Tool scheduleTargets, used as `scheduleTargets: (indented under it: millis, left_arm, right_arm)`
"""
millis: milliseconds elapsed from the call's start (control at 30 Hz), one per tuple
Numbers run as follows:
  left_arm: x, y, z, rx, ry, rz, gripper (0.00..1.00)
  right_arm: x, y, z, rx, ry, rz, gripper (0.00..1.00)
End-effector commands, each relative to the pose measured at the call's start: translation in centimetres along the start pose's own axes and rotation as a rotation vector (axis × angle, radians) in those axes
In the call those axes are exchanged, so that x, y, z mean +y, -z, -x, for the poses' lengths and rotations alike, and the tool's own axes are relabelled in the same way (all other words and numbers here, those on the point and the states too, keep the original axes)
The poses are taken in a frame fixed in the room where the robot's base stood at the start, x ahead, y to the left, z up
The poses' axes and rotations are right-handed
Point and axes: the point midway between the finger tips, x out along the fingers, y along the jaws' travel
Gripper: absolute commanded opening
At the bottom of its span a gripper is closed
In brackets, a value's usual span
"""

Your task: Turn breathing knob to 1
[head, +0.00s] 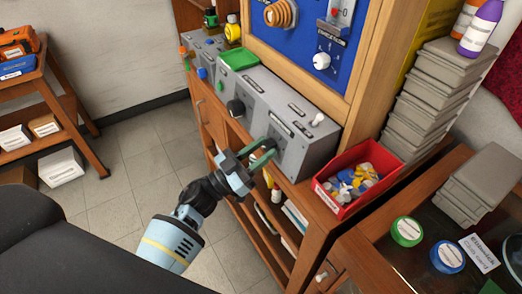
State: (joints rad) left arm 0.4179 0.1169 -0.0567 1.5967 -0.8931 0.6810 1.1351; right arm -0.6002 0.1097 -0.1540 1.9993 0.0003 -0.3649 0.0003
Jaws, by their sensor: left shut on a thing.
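A long grey regulator box (292,98) with small labels and knobs stands on the wooden bench. My left gripper (268,151) reaches its front face near the right end. Its greenish fingers are shut on a knob there, which they mostly hide. I cannot read the label or the knob's setting. A dark round knob (236,107) sits on the same front face, further left and clear of the gripper. Which knob is the breathing knob cannot be read. My right gripper is not in view.
A blue panel (283,44) with a white knob (321,61) rises behind the box. A red bin (334,202) of small parts stands close right of the gripper. A green tray (239,58) lies on top. Stacked grey cases (425,98) stand at right. Open floor lies at left.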

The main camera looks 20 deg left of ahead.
Motion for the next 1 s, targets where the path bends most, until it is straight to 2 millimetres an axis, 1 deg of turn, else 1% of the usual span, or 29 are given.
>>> scheduleTargets:
  millis: [367, 700, 1000]
  left_arm:
    - [-0.41, -0.05, 0.06, -0.003, -0.153, -0.225, 0.09]
    - [-0.72, 0.13, -0.05, -0.002, -0.318, -0.470, 0.09]
    - [-0.82, 0.26, -0.14, -0.001, -0.419, -0.620, 0.09]
  right_arm:
    - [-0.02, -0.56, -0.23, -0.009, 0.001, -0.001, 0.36]
    - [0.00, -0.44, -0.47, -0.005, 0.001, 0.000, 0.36]
    - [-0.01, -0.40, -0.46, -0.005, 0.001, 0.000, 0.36]
